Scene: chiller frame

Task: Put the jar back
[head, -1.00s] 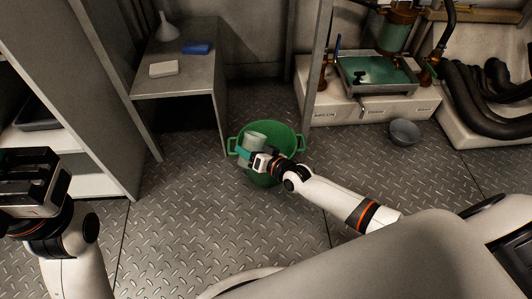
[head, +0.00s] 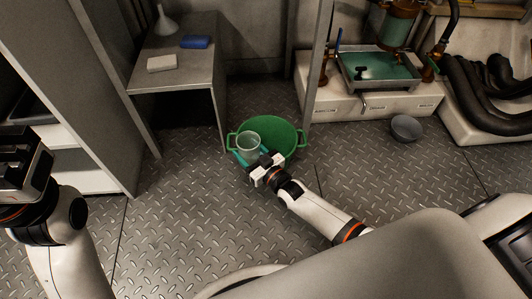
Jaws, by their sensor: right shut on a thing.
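A clear, pale jar (head: 248,143) shows in the head view at the left side of a green tub (head: 285,125) on the floor. Its open mouth faces up and it stands about upright. My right gripper (head: 252,156) is shut on the jar from the near side, with its teal fingers around the lower part. I cannot tell whether the jar is touching the tub. My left gripper (head: 22,165) is at the left edge, partly cut off, away from the jar; its fingers cannot be made out.
A grey table (head: 178,70) holds a white funnel (head: 164,22), a blue block (head: 195,41) and a white block (head: 162,63). Behind right stands a chiller unit with a green-filled tray (head: 380,68). A grey bowl (head: 406,127) is on the floor. Open shelving stands left. The near floor is clear.

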